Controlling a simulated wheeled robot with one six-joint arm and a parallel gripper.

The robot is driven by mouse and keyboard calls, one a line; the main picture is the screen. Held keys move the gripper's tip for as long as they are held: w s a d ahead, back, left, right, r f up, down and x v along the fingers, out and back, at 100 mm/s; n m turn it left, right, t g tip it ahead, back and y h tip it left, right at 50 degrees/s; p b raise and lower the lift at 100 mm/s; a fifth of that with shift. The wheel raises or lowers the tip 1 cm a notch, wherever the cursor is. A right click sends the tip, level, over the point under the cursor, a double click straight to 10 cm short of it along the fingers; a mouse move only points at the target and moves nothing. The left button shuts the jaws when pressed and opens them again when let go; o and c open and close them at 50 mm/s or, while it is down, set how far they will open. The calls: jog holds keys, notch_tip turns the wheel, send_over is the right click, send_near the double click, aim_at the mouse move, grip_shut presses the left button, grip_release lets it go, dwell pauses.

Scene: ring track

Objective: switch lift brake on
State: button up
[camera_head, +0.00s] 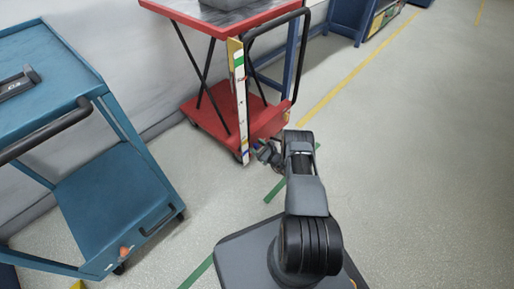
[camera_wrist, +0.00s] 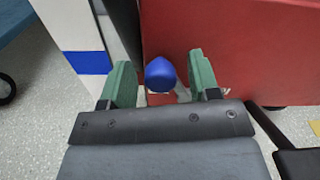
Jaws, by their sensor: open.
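The red lift cart (camera_head: 215,113) stands at the top middle of the head view, and its red panel (camera_wrist: 240,50) fills the upper right of the wrist view. A blue knob (camera_wrist: 160,76), which appears to be the brake handle, shows in front of this panel. My gripper (camera_wrist: 160,65) is open, with one green finger on each side of the knob and a gap visible on both sides. In the head view my gripper (camera_head: 266,152) is low beside the cart's base; the knob cannot be made out there. The lever's on or off position cannot be told.
A white upright board (camera_head: 241,105) with coloured marks stands at the cart's near corner; its blue band (camera_wrist: 88,62) shows in the wrist view. A blue trolley (camera_head: 110,195) stands at left. The floor (camera_head: 430,150) at right is clear.

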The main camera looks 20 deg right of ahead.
grip_shut()
dwell(0.3)
jog(key=shift+s, duration=0.1)
